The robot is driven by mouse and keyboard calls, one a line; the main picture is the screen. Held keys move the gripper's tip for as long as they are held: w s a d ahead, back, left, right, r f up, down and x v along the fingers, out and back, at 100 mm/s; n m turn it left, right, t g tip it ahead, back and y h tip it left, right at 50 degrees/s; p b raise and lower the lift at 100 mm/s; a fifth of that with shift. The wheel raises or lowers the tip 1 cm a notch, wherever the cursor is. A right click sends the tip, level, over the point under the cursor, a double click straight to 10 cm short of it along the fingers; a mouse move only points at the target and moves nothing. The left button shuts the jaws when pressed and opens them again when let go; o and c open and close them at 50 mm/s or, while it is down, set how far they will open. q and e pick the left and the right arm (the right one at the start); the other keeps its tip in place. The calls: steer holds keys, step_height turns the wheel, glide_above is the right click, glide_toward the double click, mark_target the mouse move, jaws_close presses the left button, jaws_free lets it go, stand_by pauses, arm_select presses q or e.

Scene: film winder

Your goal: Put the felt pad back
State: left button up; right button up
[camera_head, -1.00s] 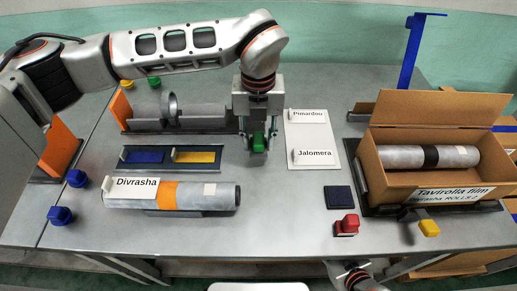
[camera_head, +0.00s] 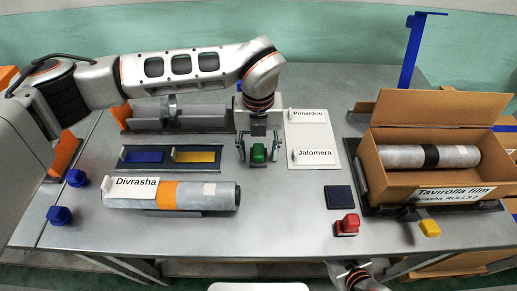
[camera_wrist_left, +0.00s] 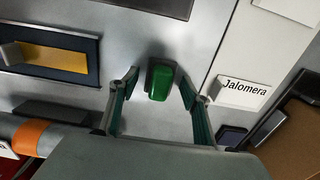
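A green block (camera_head: 258,153) stands on the grey table between the spread fingers of my left gripper (camera_head: 258,148). In the left wrist view, the left gripper (camera_wrist_left: 153,104) is open, with gaps between both fingers and the green block (camera_wrist_left: 160,80). A flat dark blue square pad (camera_head: 339,197) lies on the table right of the gripper, behind a red block (camera_head: 347,225). A dark tray (camera_head: 128,162) holds a blue plate (camera_head: 144,156) and a yellow plate (camera_head: 194,157). I cannot tell which is the felt pad.
A roll with an orange band (camera_head: 220,195) lies in front of the tray. A white board (camera_head: 307,139) bears two labels. An open carton (camera_head: 384,177) with a roll inside stands at right. Bare table lies between the banded roll and the dark pad.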

mark_target(259, 150)
arm_select(q)
step_height(259, 150, up, 12)
steer(key=shift+r, duration=0.2)
stand_by(0.5)
stand_by(0.4)
